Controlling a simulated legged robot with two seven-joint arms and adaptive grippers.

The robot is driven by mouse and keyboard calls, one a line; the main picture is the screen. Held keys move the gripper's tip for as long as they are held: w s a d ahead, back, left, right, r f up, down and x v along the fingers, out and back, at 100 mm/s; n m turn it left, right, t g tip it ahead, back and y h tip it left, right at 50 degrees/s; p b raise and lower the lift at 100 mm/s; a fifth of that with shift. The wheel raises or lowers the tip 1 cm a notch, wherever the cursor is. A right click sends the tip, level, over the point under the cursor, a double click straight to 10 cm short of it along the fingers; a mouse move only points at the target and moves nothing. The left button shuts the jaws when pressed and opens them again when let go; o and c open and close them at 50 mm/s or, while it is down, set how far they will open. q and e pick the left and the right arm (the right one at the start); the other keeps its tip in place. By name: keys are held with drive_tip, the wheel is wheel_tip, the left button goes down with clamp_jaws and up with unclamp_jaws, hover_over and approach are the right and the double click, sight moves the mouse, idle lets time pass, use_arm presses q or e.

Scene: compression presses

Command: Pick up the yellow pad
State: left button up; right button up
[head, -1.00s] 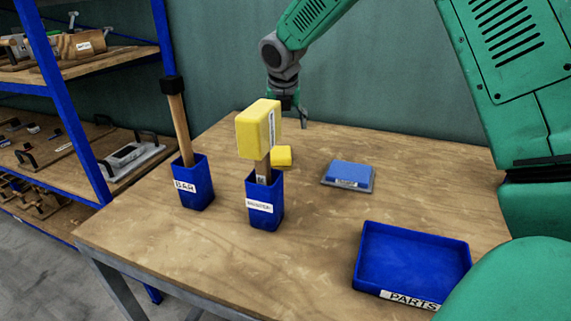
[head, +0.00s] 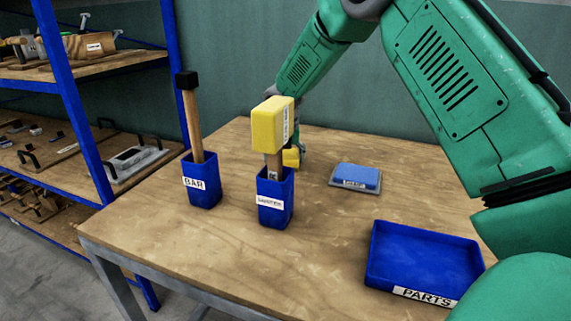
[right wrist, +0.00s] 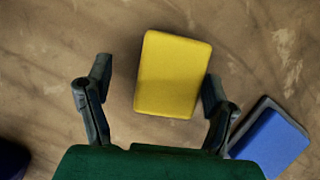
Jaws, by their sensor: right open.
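The yellow pad (head: 291,158) lies on the wooden table behind the mallet holder, partly hidden in the head view. In the right wrist view the yellow pad (right wrist: 172,74) is a rounded block lying flat. My right gripper (right wrist: 158,80) is open and empty, its two fingers apart on either side of the pad's near end. The right finger is close to the pad's edge; the left one has a wider gap. In the head view my right gripper (head: 300,150) is low at the pad, mostly hidden behind the mallet head. My left gripper is not in view.
A yellow-headed mallet (head: 273,124) stands in a blue holder (head: 275,201) in front of the pad. A black-tipped bar (head: 192,120) stands in another holder (head: 201,186). A blue pad (head: 356,176) on a grey base lies to the right. A blue parts tray (head: 380,272) is at front right.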

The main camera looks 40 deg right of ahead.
sight(289, 153)
drive_tip(key=shift+a+r, duration=0.15)
drive_tip(key=shift+s, duration=0.1)
drive_tip(key=c, duration=0.3)
drive_tip(key=shift+d, duration=0.35)
drive_tip(key=c, duration=0.6)
drive_tip(key=shift+s+d+f, duration=0.1)
drive_tip(key=shift+d+f, duration=0.4)
drive_tip(key=shift+d, duration=0.35)
drive_tip(key=shift+a+r, duration=0.25)
drive_tip(key=shift+a, duration=0.4)
drive_tip(key=shift+c, duration=0.6)
drive_tip(key=shift+a+r, duration=0.1)
drive_tip(key=shift+r, duration=0.2)
drive_tip(key=r, duration=0.2)
drive_tip(key=r+p, duration=0.1)
drive_tip(key=r, duration=0.2)
drive_tip(key=d+r+p, duration=0.1)
drive_tip(key=r, duration=0.2)
drive_tip(key=shift+r, duration=0.25)
drive_tip(key=shift+a+r, duration=0.15)
drive_tip(key=shift+r, duration=0.15)
drive_tip(key=shift+a+r, duration=0.2)
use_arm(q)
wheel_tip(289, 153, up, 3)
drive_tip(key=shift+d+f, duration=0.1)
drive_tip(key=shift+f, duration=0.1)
use_arm(e)
drive_tip(key=shift+o, duration=0.5)
